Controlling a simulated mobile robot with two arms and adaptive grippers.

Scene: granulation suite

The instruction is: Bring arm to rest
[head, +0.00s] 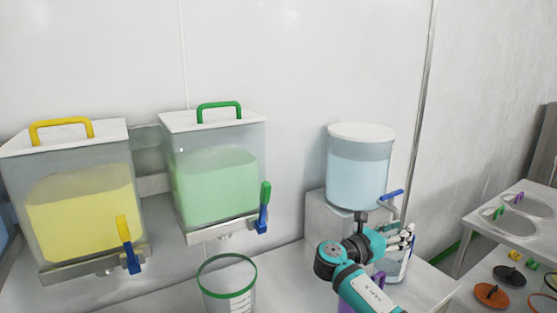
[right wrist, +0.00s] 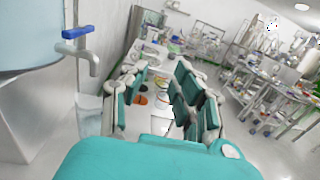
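My right arm reaches in from the bottom of the head view. Its gripper (head: 402,240) is by the blue-handled tap (head: 391,196) of the round tank (head: 358,170) of pale blue liquid. In the right wrist view the gripper (right wrist: 158,105) has its teal-padded fingers apart, with nothing held between them. The tap (right wrist: 88,50) is to the left of the fingers there, apart from them. A clear container (right wrist: 88,115) stands below the spout, beside the left finger. My left gripper is not in view.
A yellow-filled bin (head: 85,215) and a green-filled bin (head: 215,190) hang on the wall. A clear green-rimmed container (head: 228,290) stands below the green one. A purple thing (head: 347,306) is partly hidden by my arm. A side table (head: 480,222) stands at right.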

